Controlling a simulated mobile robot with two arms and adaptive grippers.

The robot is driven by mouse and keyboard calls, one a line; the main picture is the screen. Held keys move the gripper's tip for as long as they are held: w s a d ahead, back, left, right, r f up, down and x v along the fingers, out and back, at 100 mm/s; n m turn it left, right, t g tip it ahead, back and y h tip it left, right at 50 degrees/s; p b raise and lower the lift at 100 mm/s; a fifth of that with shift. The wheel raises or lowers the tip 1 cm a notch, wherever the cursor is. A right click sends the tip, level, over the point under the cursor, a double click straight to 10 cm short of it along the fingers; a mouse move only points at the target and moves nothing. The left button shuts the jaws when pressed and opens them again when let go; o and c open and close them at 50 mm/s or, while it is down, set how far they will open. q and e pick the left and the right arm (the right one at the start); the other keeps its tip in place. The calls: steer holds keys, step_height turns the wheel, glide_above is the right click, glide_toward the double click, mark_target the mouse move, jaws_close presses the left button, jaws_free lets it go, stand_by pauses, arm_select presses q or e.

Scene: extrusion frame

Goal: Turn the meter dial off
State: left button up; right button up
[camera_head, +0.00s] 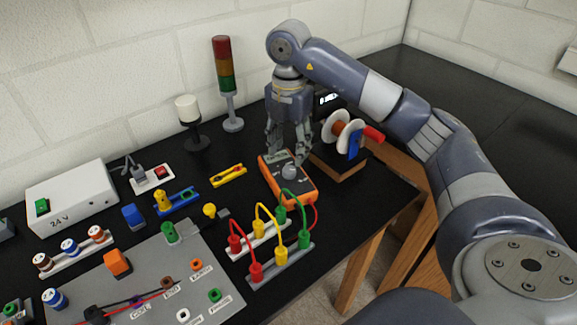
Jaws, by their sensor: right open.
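The meter (297,190) is orange with a dark face and lies on the black table, right of the middle. Its grey round dial (289,171) shows near the middle of the face. The dial's pointer setting is too small to read. My right gripper (288,152) points down just above the upper part of the meter, with its fingers apart and nothing seen between them. The fingertips are close to the dial, and I cannot tell whether they touch it. My left gripper is not in view.
Banana-plug cables (257,228) stand in grey strips in front of the meter. A spool stand (345,135) is close on the right. A stack light (226,85) and a white lamp (188,109) stand behind. A 24 V box (75,195) is at left. The table's edge is right of the meter.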

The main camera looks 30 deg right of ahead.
mark_target(289, 170)
step_height(289, 170, down, 7)
steer(key=shift+w+r+p, duration=0.1)
steer(key=shift+r+p, duration=0.1)
steer(key=shift+p, duration=0.25)
steer(key=shift+c, duration=0.4)
steer(key=c, duration=1)
